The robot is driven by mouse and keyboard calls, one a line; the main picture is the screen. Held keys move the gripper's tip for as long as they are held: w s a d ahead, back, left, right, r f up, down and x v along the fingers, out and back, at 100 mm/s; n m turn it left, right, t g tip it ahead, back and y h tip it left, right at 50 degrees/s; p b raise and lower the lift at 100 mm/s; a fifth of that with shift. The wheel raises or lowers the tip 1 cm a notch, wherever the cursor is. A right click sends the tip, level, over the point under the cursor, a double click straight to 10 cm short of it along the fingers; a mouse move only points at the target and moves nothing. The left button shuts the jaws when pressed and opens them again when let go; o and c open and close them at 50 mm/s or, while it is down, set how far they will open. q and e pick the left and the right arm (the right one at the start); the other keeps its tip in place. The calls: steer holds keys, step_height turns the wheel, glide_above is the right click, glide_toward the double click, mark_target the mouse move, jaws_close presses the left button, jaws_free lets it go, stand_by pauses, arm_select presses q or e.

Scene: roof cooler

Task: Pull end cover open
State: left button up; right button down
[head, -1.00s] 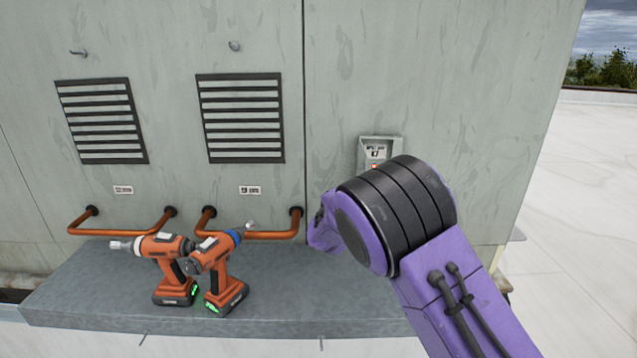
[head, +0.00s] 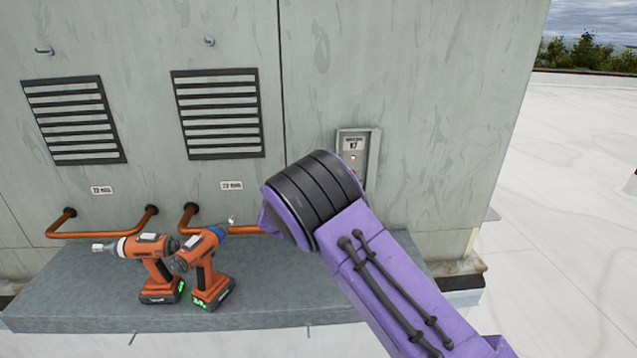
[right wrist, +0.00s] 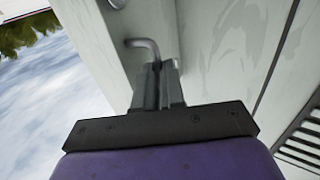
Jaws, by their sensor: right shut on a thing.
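A grey bent metal handle (right wrist: 148,46) stands out from a pale panel face (right wrist: 100,50) in the right wrist view. This face seems to be the end cover, beside the cabinet's corner. My right gripper (right wrist: 157,72) is shut on the handle. In the head view my purple right arm (head: 385,265) reaches across the front of the cabinet (head: 420,90). Its black joint hides what lies behind it, and the right gripper and handle do not show there. I cannot see a gap at the cover. My left gripper is in neither view.
Two orange drills (head: 150,265) (head: 202,265) stand on the grey ledge (head: 80,300). Orange pipes (head: 100,233) and vents (head: 218,113) are on the cabinet front. A small control box (head: 353,150) with a red light is partly behind my arm. White roof at right is open.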

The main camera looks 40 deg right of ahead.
steer(key=c, duration=1.6)
jaws_free()
steer(key=shift+d+r, duration=0.15)
steer(key=shift+r, duration=0.2)
steer(key=o, duration=0.4)
steer(key=shift+d+f, duration=0.1)
steer(key=shift+d, duration=0.1)
steer(key=shift+w+d+f, duration=0.15)
steer(key=shift+d+f, duration=0.1)
steer(key=shift+f, duration=0.1)
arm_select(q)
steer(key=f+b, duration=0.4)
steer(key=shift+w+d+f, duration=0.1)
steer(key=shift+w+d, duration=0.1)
arm_select(e)
steer(key=v, duration=1.1)
steer(key=shift+a, duration=0.1)
